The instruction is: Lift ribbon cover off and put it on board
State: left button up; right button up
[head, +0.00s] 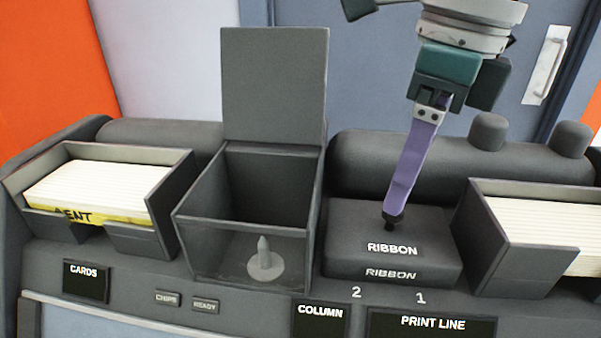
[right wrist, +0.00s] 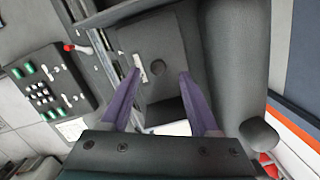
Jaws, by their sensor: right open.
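The ribbon cover (head: 350,243) is a dark grey lid labelled RIBBON, seated on the machine between the open-lidded box and the right card tray. A small dark knob (head: 392,223) stands on its top. In the right wrist view the cover (right wrist: 150,85) shows with its round knob (right wrist: 157,68). My right gripper (head: 394,220) points down at the knob with its purple fingers. The right wrist view shows the fingers (right wrist: 161,72) apart, one on either side of the knob. I cannot tell whether they touch it. I cannot identify the board. My left gripper is not clearly visible.
A grey box (head: 207,232) with its lid raised and a spindle inside stands left of the cover. Card trays stand at far left (head: 150,240) and right (head: 520,258). A rounded housing (head: 365,165) lies behind the cover. A keypad (right wrist: 45,85) shows in the wrist view.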

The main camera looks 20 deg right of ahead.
aim_at(389, 230)
jog(key=f, duration=0.3)
jog(key=shift+a+f, duration=0.15)
jog(key=shift+a, duration=0.05)
jog(key=shift+c, duration=0.3)
grip_shut()
dwell(0.9)
